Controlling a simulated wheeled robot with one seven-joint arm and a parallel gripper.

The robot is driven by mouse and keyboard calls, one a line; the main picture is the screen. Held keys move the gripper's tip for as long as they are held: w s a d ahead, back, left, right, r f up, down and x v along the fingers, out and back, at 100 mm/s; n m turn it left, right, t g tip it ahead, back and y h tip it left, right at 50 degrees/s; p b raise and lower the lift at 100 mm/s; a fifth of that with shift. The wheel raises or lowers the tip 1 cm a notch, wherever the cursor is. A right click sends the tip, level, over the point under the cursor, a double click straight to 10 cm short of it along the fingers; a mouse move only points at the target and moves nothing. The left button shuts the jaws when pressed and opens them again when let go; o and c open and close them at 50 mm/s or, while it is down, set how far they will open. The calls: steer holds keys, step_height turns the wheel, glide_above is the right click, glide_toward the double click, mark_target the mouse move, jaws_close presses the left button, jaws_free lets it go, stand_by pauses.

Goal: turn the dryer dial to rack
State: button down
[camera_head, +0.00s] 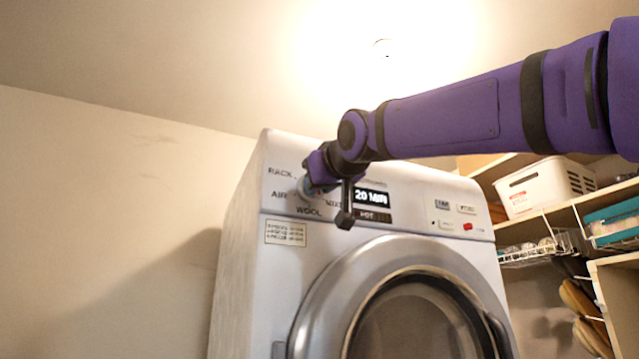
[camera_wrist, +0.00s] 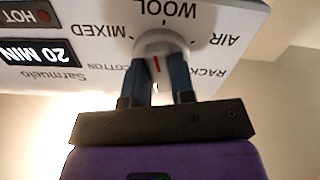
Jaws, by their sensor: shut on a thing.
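The dryer dial (camera_wrist: 161,46) is a round white knob on the control panel. In the wrist view, which shows the panel upside down, the fingers of my gripper (camera_wrist: 158,80) are shut on it from both sides. A short red mark (camera_wrist: 157,64) shows on the knob between the fingers, nearly upright in the picture; I cannot tell which end points. The labels WOOL, AIR, RACK, COTTON and MIXED ring the dial. In the head view my gripper (camera_head: 312,187) reaches the upper left of the dryer (camera_head: 281,155) and mostly hides the dial.
A lit display (camera_head: 372,198) reading 20 MIN sits right of the dial. The round dryer door (camera_head: 330,290) is below. Shelves with a white basket (camera_head: 545,187) and a teal box (camera_head: 612,222) stand at the right. The wall left of the dryer is bare.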

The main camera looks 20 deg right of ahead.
steer(key=m, duration=2.6)
steer(key=shift+a+r+m, duration=0.25)
steer(key=shift+a+m, duration=0.05)
steer(key=shift+a, duration=0.05)
stand_by(0.3)
steer(key=c, duration=1)
jaws_free()
steer(key=shift+o, duration=0.2)
steer(key=shift+r, duration=0.1)
steer(key=s, duration=1)
steer(key=shift+s, duration=0.4)
